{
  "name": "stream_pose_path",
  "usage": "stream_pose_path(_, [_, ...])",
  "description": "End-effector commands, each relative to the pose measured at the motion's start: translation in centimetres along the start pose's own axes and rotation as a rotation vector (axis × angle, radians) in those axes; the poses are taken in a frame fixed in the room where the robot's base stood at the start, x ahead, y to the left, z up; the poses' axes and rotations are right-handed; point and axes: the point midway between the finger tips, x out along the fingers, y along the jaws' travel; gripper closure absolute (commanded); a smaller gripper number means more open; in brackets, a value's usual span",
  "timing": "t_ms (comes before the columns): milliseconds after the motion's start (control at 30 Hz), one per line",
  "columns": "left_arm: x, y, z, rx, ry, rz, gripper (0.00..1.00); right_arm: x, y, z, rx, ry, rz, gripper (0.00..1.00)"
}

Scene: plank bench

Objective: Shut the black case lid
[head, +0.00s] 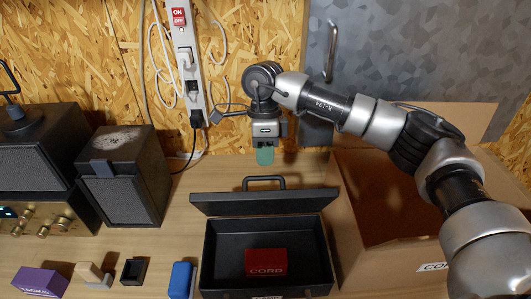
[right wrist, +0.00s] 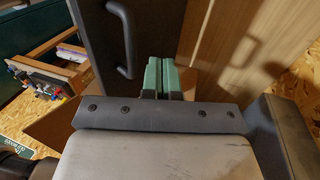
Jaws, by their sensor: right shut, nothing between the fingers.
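The black case (head: 212,262) stands open on the bench in the head view, with a red box (head: 265,262) marked CORD inside. Its lid (head: 225,205) stands raised at the back, with a handle (head: 264,179) at its upper edge. My right gripper (head: 264,156) has green fingertips, shut and empty, just above and behind the lid handle. In the right wrist view, the shut fingertips (right wrist: 162,77) are beside a dark panel with a handle (right wrist: 121,40), apparently the lid. I cannot tell whether they touch it. My left gripper is not in view.
An open cardboard box (head: 350,225) stands close to the case's right. A blue block (head: 181,280), small black box (head: 132,271) and purple box (head: 40,281) lie left. Dark speakers (head: 125,180) stand further left. A power strip (head: 190,75) hangs behind.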

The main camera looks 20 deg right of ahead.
Motion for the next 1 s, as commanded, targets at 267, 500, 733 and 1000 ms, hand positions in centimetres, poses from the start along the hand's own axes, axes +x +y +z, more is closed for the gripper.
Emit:
stream_pose_path(267, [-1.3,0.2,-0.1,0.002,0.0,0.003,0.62,0.9,1.6,0.0,0.0,0.001,0.002,1.0])
stream_pose_path(500, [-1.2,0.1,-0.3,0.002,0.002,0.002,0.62,1.1,1.6,0.0,0.001,0.001,0.002,1.0])
stream_pose_path(733, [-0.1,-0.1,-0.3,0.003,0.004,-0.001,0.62,1.5,2.0,0.0,-0.002,0.002,-0.032,1.0])
stream_pose_path(1000, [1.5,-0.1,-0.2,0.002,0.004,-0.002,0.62,2.0,3.7,-0.1,0.0,0.001,-0.121,1.0])
